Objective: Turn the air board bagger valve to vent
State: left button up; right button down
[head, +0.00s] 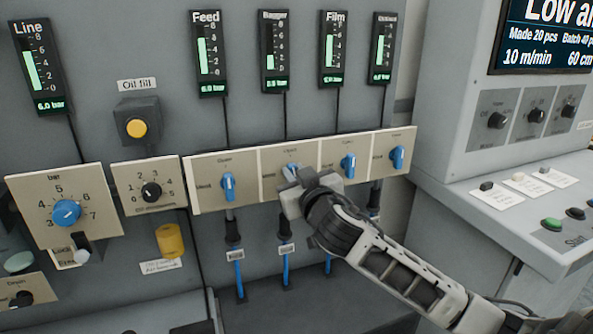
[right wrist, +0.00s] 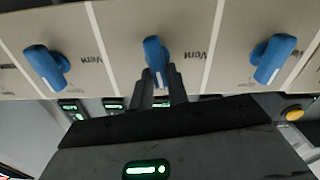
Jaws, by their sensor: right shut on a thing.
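The air board is a row of beige panels (head: 240,201), each with a blue valve handle. The bagger valve handle (head: 291,171) is on the second panel from the left, below the Bagger gauge (head: 274,50). My right gripper (head: 293,196) is at this handle and hides most of it in the head view. In the right wrist view the blue handle (right wrist: 155,52) sits between the tips of my right gripper (right wrist: 160,85), which is shut on it. A "Vent" label (right wrist: 191,56) shows beside the handle. The handle points roughly straight along the fingers. My left gripper is not in view.
Neighbouring blue handles are the feed valve (head: 228,186) at left, the film valve (head: 348,165) and another (head: 397,157) at right. Blue hoses (head: 285,268) hang below. A control desk (head: 520,195) with buttons stands at right.

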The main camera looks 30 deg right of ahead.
jog(key=shift+a+r+n+p, duration=0.1)
jog(key=shift+n+p, duration=0.35)
jog(key=shift+n, duration=0.45)
pick_arm(q)
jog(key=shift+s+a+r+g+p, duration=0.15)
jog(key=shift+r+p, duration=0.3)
jog(key=shift+p, duration=0.55)
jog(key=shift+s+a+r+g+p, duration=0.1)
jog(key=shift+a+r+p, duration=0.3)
jog(key=shift+p, duration=0.65)
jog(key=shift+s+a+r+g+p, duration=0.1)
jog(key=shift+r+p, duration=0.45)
jog(key=shift+p, duration=0.45)
pick_arm(e)
jog(key=shift+w+a+f+n, duration=0.15)
jog(key=shift+f+n, duration=0.1)
jog(key=shift+n, duration=2.1)
jog(key=shift+s+a+f+n, duration=0.1)
jog(key=shift+a+f+n, duration=0.15)
jog(key=shift+n, duration=2.05)
jog(key=shift+w+a+f+n, duration=0.1)
jog(key=shift+f+n, duration=0.15)
jog(key=shift+n, duration=2.1)
jog(key=shift+f, duration=0.1)
jog(key=c, duration=1.4)
grip_release()
jog(key=shift+o, duration=0.2)
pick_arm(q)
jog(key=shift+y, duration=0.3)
